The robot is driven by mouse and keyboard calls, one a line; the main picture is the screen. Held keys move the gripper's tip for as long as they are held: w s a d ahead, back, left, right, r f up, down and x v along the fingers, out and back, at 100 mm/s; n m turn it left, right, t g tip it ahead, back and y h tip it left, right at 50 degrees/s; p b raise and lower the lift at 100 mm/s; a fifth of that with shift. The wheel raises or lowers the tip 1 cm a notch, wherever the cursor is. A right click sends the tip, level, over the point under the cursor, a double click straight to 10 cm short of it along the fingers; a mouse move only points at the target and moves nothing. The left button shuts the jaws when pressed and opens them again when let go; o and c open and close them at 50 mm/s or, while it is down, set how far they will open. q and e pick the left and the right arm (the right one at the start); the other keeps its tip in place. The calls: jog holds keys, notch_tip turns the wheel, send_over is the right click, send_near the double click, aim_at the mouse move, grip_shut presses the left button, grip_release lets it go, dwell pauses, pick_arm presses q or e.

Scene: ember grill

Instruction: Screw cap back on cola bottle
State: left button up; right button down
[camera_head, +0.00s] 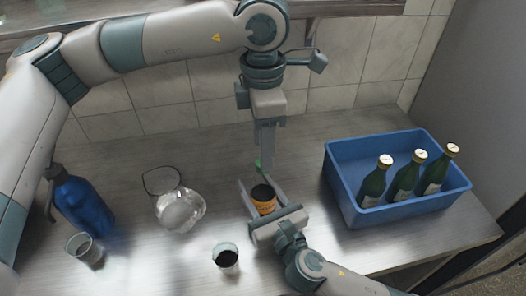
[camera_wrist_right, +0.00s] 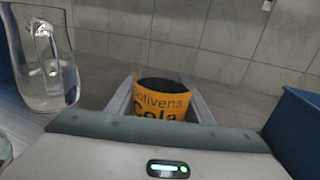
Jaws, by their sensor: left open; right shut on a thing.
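The cola bottle (camera_head: 264,206) shows its orange label between the fingers of my right gripper (camera_head: 262,191), above the middle of the counter. In the right wrist view the orange label (camera_wrist_right: 165,104) reads "Cola", below a dark round top. My right gripper is shut on it. My left gripper (camera_head: 266,172) points down just behind the bottle, open, its fingers seen nearly edge-on. A small green piece (camera_head: 258,166) shows beside the left fingertips; I cannot tell whether it is the cap or part of the bottle. No cap is clearly visible.
A blue crate (camera_head: 395,213) with green bottles (camera_head: 407,178) stands at right. A glass pitcher (camera_head: 181,211), a blue spray bottle (camera_head: 82,207), an empty glass (camera_head: 84,249) and a glass with dark drink (camera_head: 226,257) stand at left and front. A tiled wall is behind.

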pick_arm(q)
notch_tip(320, 180, up, 9)
dwell(0.3)
jog(key=shift+f, duration=0.1)
pick_arm(e)
jog(key=c, duration=0.8)
grip_release()
jog(key=shift+s, duration=0.1)
pick_arm(q)
notch_tip(320, 180, down, 4)
jog(key=b, duration=0.4)
pick_arm(e)
jog(key=v, duration=1.6)
jog(key=shift+s+d+f, duration=0.1)
jog(key=shift+s+d, duration=0.05)
jog(key=shift+d, duration=0.1)
jog(key=shift+s+d, duration=0.15)
jog(key=shift+s, duration=0.2)
pick_arm(q)
jog(key=shift+f, duration=0.1)
